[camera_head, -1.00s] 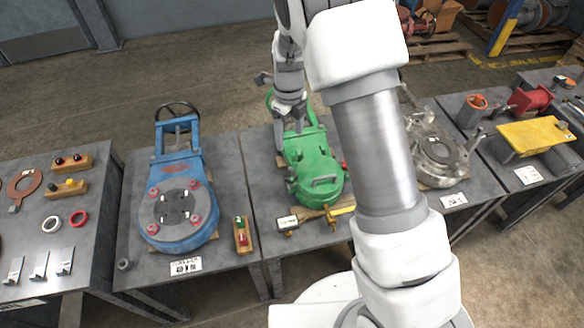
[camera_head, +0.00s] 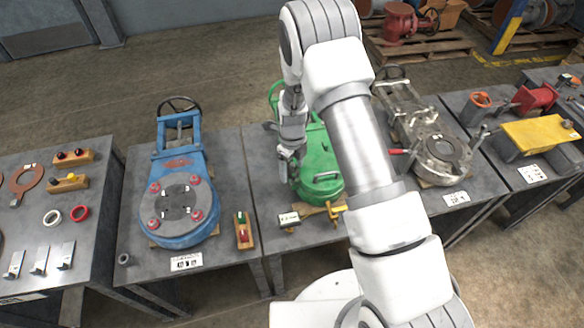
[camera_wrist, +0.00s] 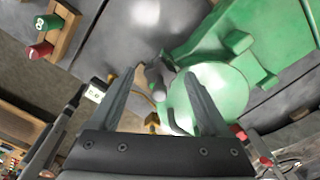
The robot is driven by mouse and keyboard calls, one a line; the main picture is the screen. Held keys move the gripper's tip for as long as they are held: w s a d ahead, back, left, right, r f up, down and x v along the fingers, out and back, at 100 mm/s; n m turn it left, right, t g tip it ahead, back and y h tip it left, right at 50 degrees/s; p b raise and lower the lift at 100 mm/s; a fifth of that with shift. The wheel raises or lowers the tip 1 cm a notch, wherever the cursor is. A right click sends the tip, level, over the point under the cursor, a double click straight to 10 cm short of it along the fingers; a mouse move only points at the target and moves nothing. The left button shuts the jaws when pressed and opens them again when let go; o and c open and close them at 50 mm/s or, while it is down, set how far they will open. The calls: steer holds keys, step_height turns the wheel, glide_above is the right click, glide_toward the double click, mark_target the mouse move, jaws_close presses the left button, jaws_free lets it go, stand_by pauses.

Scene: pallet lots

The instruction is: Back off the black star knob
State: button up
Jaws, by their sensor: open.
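The green valve (camera_head: 318,165) lies on the middle table, partly hidden behind my arm. Its round green body also shows in the wrist view (camera_wrist: 222,90). My gripper (camera_head: 287,172) is at the left side of the green valve, pointing down. In the wrist view my gripper (camera_wrist: 157,76) has its two fingers spread apart. A small dark grey part (camera_wrist: 157,82) shows between the fingers, beside the green body, with no clear contact. I cannot tell whether it is the black star knob. No clear star shape shows in either view.
A yellow tool (camera_head: 318,213) and a white tag (camera_head: 288,219) lie at the table's front edge. A wooden block (camera_head: 243,231) with green and red pieces stands to the left. A blue valve (camera_head: 182,212) and a grey metal valve (camera_head: 436,152) flank the green one.

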steer(key=shift+f, duration=0.1)
steer(key=shift+c, duration=0.3)
jaws_close()
